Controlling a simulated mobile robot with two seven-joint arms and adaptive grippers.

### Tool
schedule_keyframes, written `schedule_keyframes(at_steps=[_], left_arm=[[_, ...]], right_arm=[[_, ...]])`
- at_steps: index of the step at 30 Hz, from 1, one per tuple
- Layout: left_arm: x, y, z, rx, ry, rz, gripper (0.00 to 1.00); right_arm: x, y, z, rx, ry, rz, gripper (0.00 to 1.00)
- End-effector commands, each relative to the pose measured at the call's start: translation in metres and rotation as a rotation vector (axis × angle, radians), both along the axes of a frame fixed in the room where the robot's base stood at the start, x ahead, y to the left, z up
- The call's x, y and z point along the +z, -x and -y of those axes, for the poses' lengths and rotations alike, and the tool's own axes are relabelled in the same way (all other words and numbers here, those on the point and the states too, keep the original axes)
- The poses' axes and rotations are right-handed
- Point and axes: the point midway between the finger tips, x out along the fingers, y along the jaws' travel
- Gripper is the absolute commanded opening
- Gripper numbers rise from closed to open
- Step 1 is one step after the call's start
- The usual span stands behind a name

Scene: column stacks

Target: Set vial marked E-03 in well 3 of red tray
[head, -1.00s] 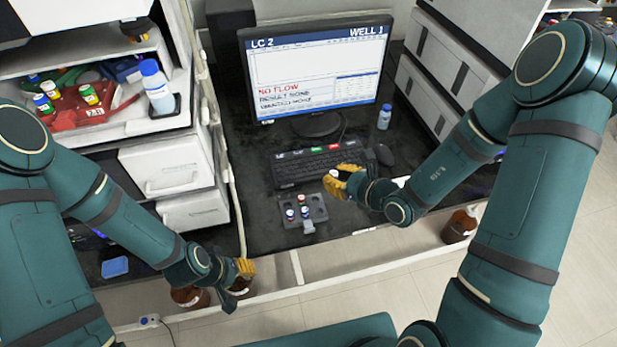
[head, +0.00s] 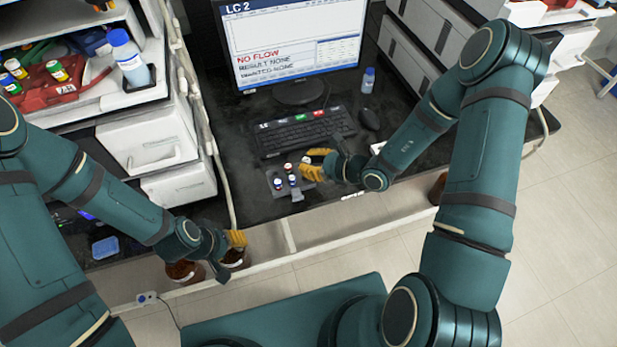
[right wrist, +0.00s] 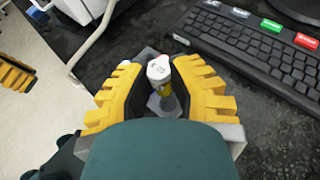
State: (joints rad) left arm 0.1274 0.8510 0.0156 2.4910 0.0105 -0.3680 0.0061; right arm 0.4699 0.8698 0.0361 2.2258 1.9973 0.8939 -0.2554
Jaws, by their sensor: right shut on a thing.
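My right gripper (head: 316,164) is shut on a white-capped vial (right wrist: 159,70) with a yellow label. The cap carries small dark lettering, too fine to read surely. The vial stands between the yellow fingers in the right wrist view, over or at the grey rack (right wrist: 147,54); I cannot tell whether they touch. The red tray (head: 92,82) sits inside the open instrument at upper left and holds several vials; its well numbers are not readable. My left gripper (head: 236,239) is by the bench's front edge, near brown bottles; its finger opening is unclear.
The grey rack holds several other vials (head: 292,180). A keyboard (head: 300,132) and monitor (head: 290,50) stand behind it. A blue-capped bottle (head: 128,60) stands right of the red tray. A pale tube (head: 212,140) runs between instrument and rack.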

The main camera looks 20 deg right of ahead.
Motion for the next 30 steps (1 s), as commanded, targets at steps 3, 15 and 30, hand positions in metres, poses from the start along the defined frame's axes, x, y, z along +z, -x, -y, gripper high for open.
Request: schedule_keyframes(at_steps=[3, 15, 30], left_arm=[[-0.003, 0.001, 0.000, -0.002, 0.000, -0.002, 0.47], [-0.008, 0.003, 0.001, -0.006, 0.002, -0.006, 0.47], [-0.012, 0.004, 0.001, -0.007, 0.002, -0.009, 0.47]], right_arm=[[-0.014, 0.000, 0.000, 0.000, -0.001, -0.001, 0.02], [-0.061, 0.000, 0.000, 0.000, 0.000, 0.000, 0.02], [-0.066, 0.000, 0.000, 0.000, 0.001, 0.001, 0.33]])
